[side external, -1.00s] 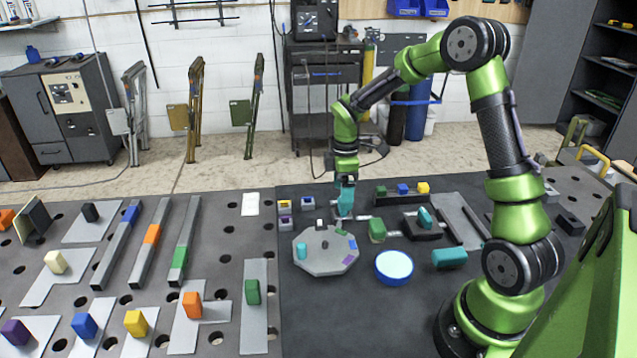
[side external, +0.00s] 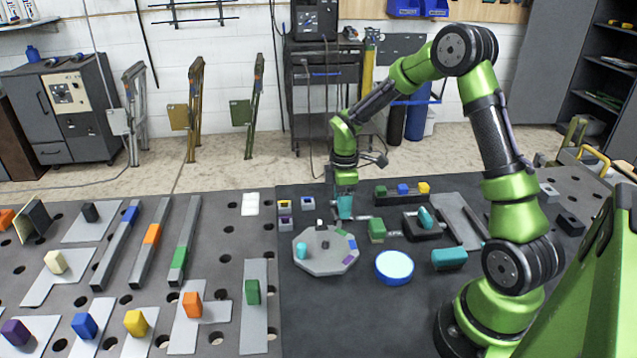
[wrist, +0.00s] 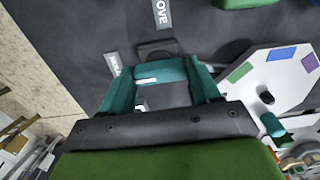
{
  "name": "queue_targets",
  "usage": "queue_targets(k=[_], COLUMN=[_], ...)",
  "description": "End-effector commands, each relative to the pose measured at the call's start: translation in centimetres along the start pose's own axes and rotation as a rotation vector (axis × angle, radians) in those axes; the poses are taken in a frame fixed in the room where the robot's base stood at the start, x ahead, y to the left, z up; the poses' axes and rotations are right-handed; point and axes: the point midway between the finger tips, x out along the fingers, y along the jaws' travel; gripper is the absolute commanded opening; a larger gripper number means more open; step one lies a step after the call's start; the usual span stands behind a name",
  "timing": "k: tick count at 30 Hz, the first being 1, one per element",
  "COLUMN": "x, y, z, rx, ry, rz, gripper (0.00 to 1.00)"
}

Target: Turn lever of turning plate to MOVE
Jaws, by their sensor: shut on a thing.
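My gripper (side external: 344,206) points down at the back of the dark mat, just behind the pale turning plate. In the wrist view, its teal fingers (wrist: 162,84) stand on both sides of a teal piece, which looks like the lever (wrist: 160,73); they are shut on it. A dark mount (wrist: 156,47) shows just beyond. The label MOVE (wrist: 163,12) lies beyond the mount, and another label (wrist: 113,64), hard to read, lies to the left. The octagonal turning plate (side external: 312,262) carries a teal knob, a dark peg and coloured patches. The lever is mostly hidden in the side view.
Small cubes (side external: 285,207) stand to the left. A rack with coloured blocks (side external: 403,190) is behind right. The front of the mat is clear.

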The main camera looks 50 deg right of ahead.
Motion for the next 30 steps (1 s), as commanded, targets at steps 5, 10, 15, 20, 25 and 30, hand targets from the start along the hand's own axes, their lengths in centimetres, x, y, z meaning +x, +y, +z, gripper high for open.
queue_targets(k=[5,10,15,20,25,30], x=[-0.05,-0.06,-0.07,-0.07,-0.08,-0.08], y=[0.00,-0.03,-0.03,-0.02,-0.03,-0.04], z=[-0.01,-0.07,-0.06,-0.06,-0.07,-0.10], rx=[0.014,0.068,0.176,0.317,0.480,0.642], ry=[0.000,0.000,0.000,0.000,0.000,0.000], rz=[0.000,0.000,0.000,0.000,0.000,0.000], gripper=[0.31,0.31,0.31,0.31,0.31,0.31])
